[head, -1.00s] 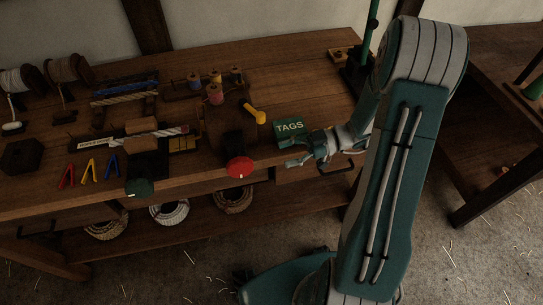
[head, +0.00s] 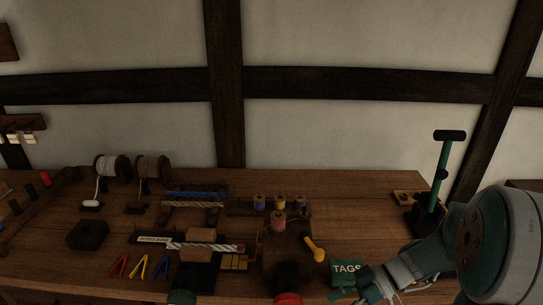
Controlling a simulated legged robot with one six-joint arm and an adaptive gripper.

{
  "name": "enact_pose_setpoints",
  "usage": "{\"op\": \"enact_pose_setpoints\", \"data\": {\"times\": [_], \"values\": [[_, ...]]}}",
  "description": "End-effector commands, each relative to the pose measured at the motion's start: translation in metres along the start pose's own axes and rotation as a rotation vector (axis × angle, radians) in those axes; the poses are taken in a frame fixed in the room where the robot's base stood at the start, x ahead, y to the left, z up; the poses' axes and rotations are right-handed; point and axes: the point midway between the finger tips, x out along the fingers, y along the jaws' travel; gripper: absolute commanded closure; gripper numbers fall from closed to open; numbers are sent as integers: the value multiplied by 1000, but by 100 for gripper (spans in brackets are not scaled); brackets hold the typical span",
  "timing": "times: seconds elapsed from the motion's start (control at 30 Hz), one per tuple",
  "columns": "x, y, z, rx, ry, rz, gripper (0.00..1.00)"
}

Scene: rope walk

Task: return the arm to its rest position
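My arm comes in at the lower right of the head view, its large rounded joint near the right edge. My gripper (head: 362,294) is low in the picture, at the front of the workbench (head: 370,215), just below the green TAGS box (head: 346,271). The fingers are small, dark and partly cut by the bottom edge, so I cannot tell whether they are open or hold anything. I cannot tell whether the gripper touches the box.
A yellow-handled tool (head: 314,247) lies left of the box. Thread spools (head: 278,221), rope samples (head: 205,247) and coloured clips (head: 141,267) fill the middle. A green post (head: 441,175) stands behind my arm. Bare bench top lies between the spools and the post.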

Motion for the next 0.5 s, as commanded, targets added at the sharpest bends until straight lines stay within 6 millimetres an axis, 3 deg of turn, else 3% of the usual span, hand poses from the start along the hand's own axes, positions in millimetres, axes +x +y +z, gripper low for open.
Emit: {"op": "enact_pose_setpoints", "data": {"times": [0.27, 0.5], "values": [[-4, -45, -19, 320, -338, 177, 31], [-16, -75, -31, 555, -479, 497, 31]]}}
